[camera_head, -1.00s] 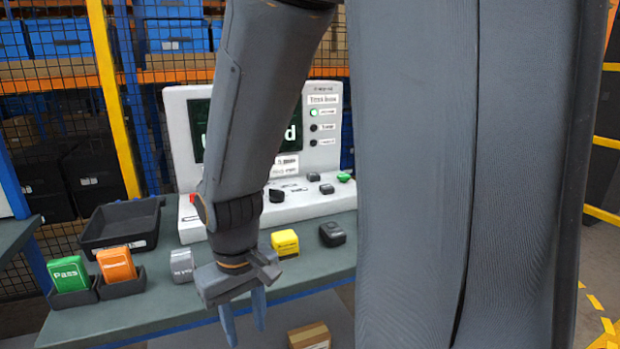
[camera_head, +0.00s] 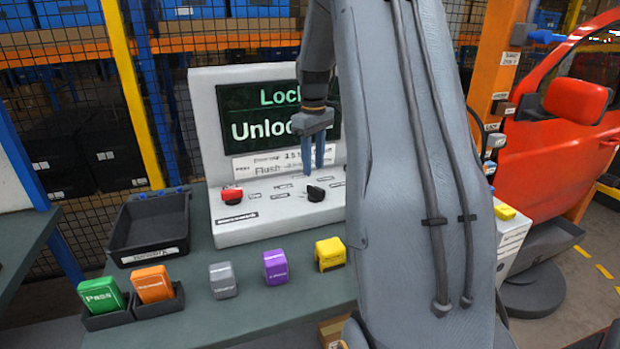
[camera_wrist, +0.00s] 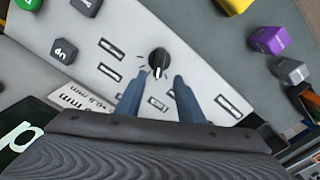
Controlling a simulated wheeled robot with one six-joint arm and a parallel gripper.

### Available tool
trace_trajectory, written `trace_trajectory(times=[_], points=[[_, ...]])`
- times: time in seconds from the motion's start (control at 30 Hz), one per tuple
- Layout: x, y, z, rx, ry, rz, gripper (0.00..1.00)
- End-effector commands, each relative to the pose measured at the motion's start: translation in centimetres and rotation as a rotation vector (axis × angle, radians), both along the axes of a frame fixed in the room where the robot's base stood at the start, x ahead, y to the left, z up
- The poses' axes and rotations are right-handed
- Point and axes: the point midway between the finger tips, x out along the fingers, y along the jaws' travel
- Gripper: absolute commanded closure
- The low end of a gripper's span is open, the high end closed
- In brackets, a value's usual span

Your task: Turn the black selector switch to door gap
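The black selector switch (camera_head: 316,193) is a small round knob on the sloping front panel of the grey console (camera_head: 235,235). In the wrist view the black selector switch (camera_wrist: 159,60) has a white pointer line and several small labels around it. My gripper (camera_head: 314,172) hangs pointing down just above and behind the knob. Its fingers are apart with nothing between them, and in the wrist view my gripper (camera_wrist: 156,82) has the knob just beyond the gap of its fingertips. I cannot read the labels around the switch. The screen (camera_head: 265,118) reads "Lock" and "Unlock", partly hidden by my arm.
A red knob (camera_head: 231,194) sits left on the same panel. Grey (camera_head: 222,280), purple (camera_head: 275,266) and yellow (camera_head: 330,254) blocks stand in front of the console. A black tray (camera_head: 150,228) and green and orange cards are at left. A red car door (camera_head: 555,150) stands at right.

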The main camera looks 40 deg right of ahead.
Motion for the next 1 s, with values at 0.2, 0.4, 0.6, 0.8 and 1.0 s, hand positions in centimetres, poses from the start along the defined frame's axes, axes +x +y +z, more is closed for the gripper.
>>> trace_trajectory(times=[0.2, 0.4, 0.6, 0.8, 1.0], points=[[-0.4, -0.5, -3.0, 0.002, 0.004, -0.009, 0.66], [-0.3, -0.4, -5.8, 0.001, 0.002, -0.008, 0.66], [-0.2, -0.3, -7.2, 0.0, 0.0, -0.006, 0.66], [-0.2, -0.2, -7.4, 0.0, 0.0, -0.005, 0.66], [-0.2, -0.2, -7.4, 0.0, 0.0, -0.005, 0.88]])
